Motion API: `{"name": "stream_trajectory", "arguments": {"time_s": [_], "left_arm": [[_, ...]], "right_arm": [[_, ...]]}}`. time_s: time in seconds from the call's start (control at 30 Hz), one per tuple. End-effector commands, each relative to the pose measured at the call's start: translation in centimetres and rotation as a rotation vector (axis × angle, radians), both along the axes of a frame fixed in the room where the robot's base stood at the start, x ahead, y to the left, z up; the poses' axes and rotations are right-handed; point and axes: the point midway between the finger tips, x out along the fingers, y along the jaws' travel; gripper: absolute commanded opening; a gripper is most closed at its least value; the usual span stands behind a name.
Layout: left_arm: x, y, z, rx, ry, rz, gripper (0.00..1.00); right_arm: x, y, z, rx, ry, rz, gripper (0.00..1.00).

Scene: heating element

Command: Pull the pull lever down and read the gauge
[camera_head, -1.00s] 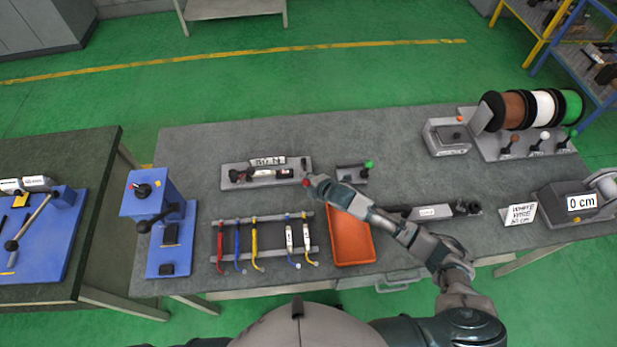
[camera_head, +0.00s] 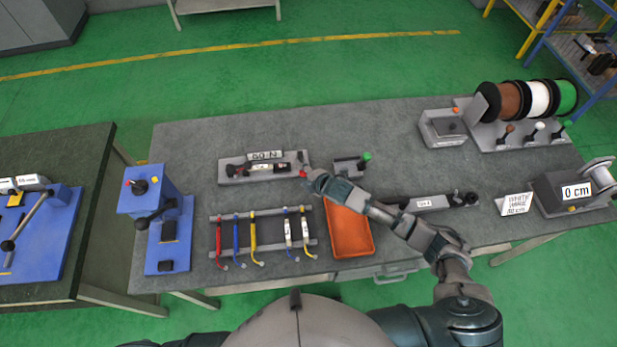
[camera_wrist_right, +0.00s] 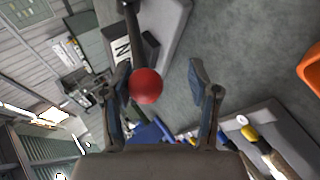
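The tester with a gauge body (camera_head: 262,168) lies on a grey base on the table, with a white "50 N" sign (camera_head: 265,155) behind it. The lever's red ball knob (camera_head: 303,174) is at its right end. My right gripper (camera_head: 311,178) is at the knob. In the right wrist view the red knob (camera_wrist_right: 146,86) sits between the spread fingers of my right gripper (camera_wrist_right: 160,78), closer to the left finger; contact is unclear. The gauge reading is too small to read. My left gripper is not in view.
An orange tray (camera_head: 349,235) and a rack of coloured cables (camera_head: 262,217) lie in front. A small green-knobbed device (camera_head: 350,166) stands right of the lever. A blue press (camera_head: 155,190) stands left, and wire spools (camera_head: 540,100) are at the back right.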

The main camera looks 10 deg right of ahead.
Motion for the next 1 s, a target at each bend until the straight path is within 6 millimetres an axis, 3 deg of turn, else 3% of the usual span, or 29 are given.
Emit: {"name": "stream_trajectory", "arguments": {"time_s": [0.5, 1.0], "left_arm": [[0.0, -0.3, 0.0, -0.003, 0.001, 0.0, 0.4], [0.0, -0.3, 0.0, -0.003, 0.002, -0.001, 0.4]], "right_arm": [[-6.6, -4.0, 5.9, -0.003, 0.004, 0.0, 0.58], [-7.7, -4.5, 7.0, -0.002, 0.004, 0.001, 0.58]]}}
